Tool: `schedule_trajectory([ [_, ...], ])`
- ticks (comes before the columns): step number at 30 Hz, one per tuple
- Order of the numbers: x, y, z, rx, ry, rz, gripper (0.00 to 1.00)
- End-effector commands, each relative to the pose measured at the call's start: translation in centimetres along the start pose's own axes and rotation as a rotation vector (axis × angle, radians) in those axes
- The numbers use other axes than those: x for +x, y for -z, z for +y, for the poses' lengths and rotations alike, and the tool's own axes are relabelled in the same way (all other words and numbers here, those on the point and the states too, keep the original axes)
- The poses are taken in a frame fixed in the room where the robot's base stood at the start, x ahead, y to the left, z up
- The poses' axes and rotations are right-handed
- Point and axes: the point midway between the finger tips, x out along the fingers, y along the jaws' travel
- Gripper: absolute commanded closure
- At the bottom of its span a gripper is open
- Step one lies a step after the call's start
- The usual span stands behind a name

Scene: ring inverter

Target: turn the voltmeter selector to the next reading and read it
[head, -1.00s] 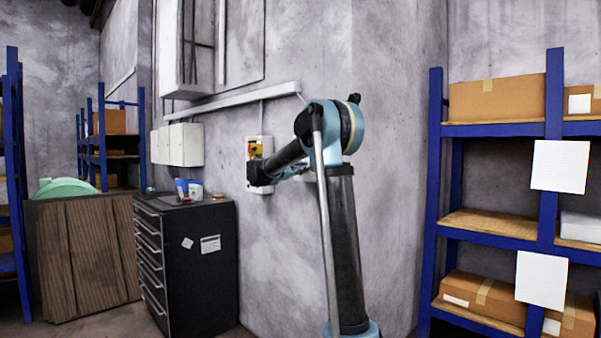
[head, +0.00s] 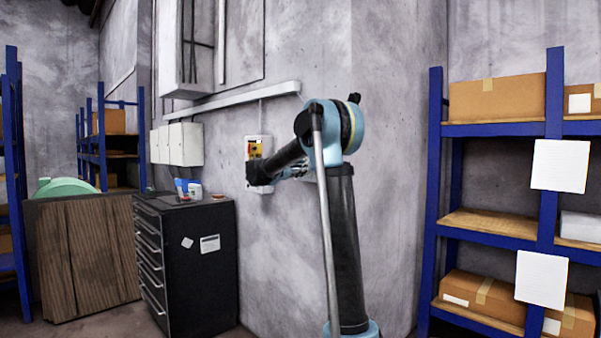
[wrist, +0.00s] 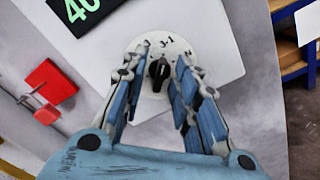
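The voltmeter selector is a black knob (wrist: 158,72) on a round white dial, with "3-1" and "N" among its visible marks. It sits on a pale panel (wrist: 215,40) in the wrist view. A dark display (wrist: 80,12) with green digits is cut off by the top edge; "40" shows, and the rest of the reading is out of frame. My gripper (wrist: 160,62) is open, its two blue-padded fingers on either side of the knob. Gaps show between fingers and knob. In the head view my gripper (head: 293,171) is at the wall, and my arm hides the selector.
A red switch (wrist: 48,80) stands left of the panel in the wrist view. In the head view, a yellow-and-red switch box (head: 255,147) is on the wall beside my arm. A black drawer cabinet (head: 200,270) stands left, and blue shelving (head: 500,228) with boxes right.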

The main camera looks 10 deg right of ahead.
Motion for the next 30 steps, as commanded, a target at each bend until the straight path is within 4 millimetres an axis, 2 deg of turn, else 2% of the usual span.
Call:
schedule_trajectory([
  [5,-2.3,0.1,0.1,0.000,-0.003,0.003,0.72],
  [12,-7.0,0.2,0.1,0.000,-0.003,0.003,0.72],
  [18,-10.0,0.2,0.1,-0.001,-0.003,0.003,0.72],
  [24,-11.4,0.2,0.1,-0.001,-0.001,0.002,0.72],
  [30,-11.6,0.2,0.0,-0.001,-0.001,0.001,0.72],
])
